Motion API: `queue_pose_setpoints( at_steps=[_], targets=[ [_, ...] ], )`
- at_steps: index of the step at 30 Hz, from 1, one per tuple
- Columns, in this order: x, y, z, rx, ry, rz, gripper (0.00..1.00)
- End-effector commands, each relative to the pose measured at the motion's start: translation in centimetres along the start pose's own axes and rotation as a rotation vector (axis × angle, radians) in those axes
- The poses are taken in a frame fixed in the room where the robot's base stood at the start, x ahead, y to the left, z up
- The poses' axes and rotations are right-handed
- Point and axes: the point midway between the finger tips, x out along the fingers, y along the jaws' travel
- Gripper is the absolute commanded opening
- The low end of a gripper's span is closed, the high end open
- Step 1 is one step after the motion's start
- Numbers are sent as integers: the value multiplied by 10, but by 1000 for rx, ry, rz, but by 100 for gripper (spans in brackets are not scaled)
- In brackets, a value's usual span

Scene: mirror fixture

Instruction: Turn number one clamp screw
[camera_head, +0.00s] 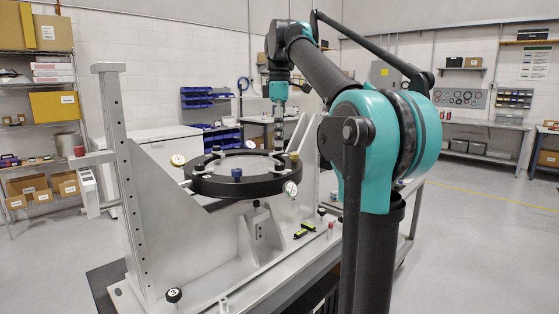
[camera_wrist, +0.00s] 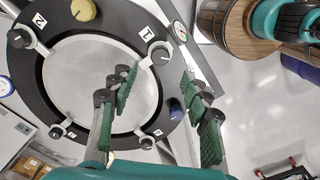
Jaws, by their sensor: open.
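The number one clamp screw (camera_wrist: 161,56) is a black knob beside a white label 1 on the black ring (camera_wrist: 105,14), at the upper right of the mirror in the wrist view. The round grey mirror (camera_wrist: 80,75) lies inside the ring. My gripper (camera_wrist: 160,105) is open and empty, its green-padded fingers apart over the ring's right side. The screw is beyond the gap, not between the pads. In the head view my gripper (camera_head: 279,140) points down above the far right of the ring (camera_head: 235,189). I cannot pick out the number one screw there.
Other clamp screws sit around the ring, including number two (camera_wrist: 17,38). A yellow knob (camera_wrist: 83,9) and dial gauges (camera_head: 178,160) stand close to the rim. The grey fixture upright (camera_head: 115,130) rises at left. Open floor lies at right.

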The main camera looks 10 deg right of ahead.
Motion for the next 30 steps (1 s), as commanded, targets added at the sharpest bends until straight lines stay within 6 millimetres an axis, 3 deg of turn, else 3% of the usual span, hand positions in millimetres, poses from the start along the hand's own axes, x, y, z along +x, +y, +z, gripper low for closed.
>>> queue_pose_setpoints(
  at_steps=[6, 12, 25, 30],
  targets=[
    [39, 0, 0, 0, 0, 0, 48],
    [64, 0, 0, 0, 0, 0, 48],
    [74, 0, 0, 0, 0, 0, 48],
    [74, 0, 0, 0, 0, 0, 29]
  ],
)
